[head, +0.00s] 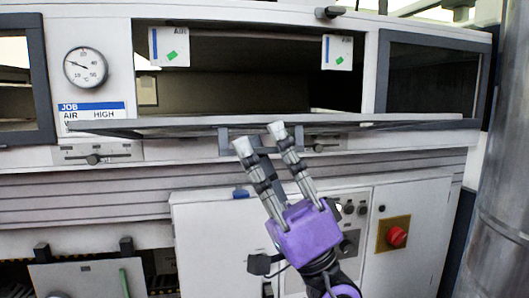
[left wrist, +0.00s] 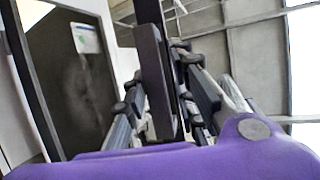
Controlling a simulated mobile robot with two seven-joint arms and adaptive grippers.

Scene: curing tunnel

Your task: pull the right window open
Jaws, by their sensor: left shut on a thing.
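The window panel (head: 160,124) over the wide middle opening is swung out from the tunnel front. In the head view it shows almost edge-on, as a thin, nearly level slab below the opening. My left gripper (head: 260,138) reaches up from below to its front edge. Its fingers are shut on the window handle (left wrist: 153,70), a dark bar between the fingers in the left wrist view. The fingers hide part of the handle in the head view. In the left wrist view the dark panel (left wrist: 70,80) lies left of the fingers. My right gripper is in neither view.
A dark-framed pane (head: 435,80) is right of the opening, and another frame (head: 38,80) is far left. A dial gauge (head: 86,68) sits left of the opening. Below are a white cabinet (head: 420,215) with a red button (head: 396,237) and, at right, a metal column (head: 500,190).

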